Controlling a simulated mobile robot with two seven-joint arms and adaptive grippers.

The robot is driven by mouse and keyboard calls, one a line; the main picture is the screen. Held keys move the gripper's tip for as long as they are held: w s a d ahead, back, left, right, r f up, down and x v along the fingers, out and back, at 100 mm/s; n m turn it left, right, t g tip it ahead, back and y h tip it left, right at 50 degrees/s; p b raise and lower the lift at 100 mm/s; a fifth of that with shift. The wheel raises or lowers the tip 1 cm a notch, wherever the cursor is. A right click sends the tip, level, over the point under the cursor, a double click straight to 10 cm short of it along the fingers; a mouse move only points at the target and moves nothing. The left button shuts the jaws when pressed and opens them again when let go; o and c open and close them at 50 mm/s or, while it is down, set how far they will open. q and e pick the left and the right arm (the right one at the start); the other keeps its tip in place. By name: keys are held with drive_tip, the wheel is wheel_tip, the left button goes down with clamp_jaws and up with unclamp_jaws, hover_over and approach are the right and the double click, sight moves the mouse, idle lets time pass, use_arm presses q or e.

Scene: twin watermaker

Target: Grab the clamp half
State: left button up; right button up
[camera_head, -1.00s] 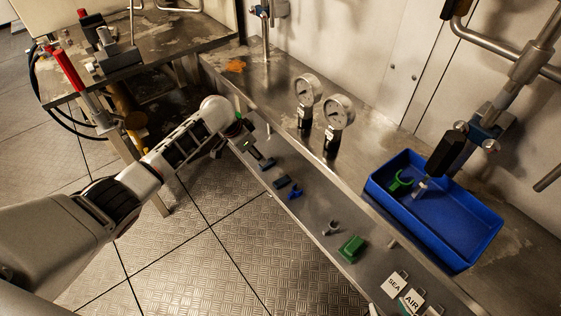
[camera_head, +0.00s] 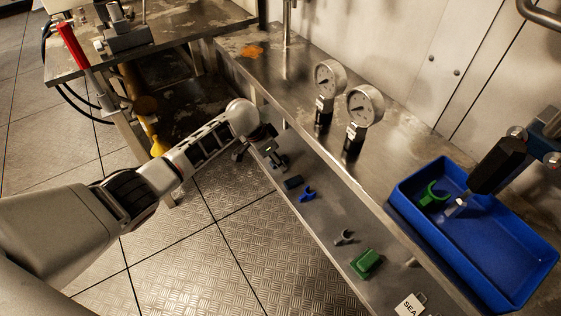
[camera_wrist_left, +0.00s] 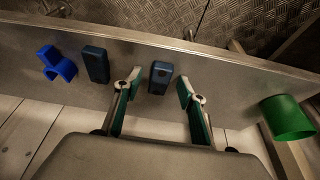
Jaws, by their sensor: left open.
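Two dark blue blocks lie on the metal shelf in the left wrist view: one (camera_wrist_left: 160,77) with small holes sits just past and between my fingertips, the other (camera_wrist_left: 96,65) to its left. I cannot tell for sure which piece is the clamp half. My left gripper (camera_wrist_left: 160,90) is open and empty, pointing at the nearer block without visible contact. In the head view the left gripper (camera_head: 268,150) is over the far left end of the shelf; one dark block (camera_head: 293,182) shows beside it.
A bright blue clip (camera_wrist_left: 57,64) lies left of the blocks; a green cylinder (camera_wrist_left: 287,118) is at the right. Farther along the shelf are a grey clip (camera_head: 344,237) and a green block (camera_head: 367,263). Two gauges (camera_head: 365,106) and a blue bin (camera_head: 510,272) stand on the upper bench.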

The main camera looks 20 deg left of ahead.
use_arm(q)
drive_tip(key=shift+r, duration=0.1)
drive_tip(key=c, duration=1)
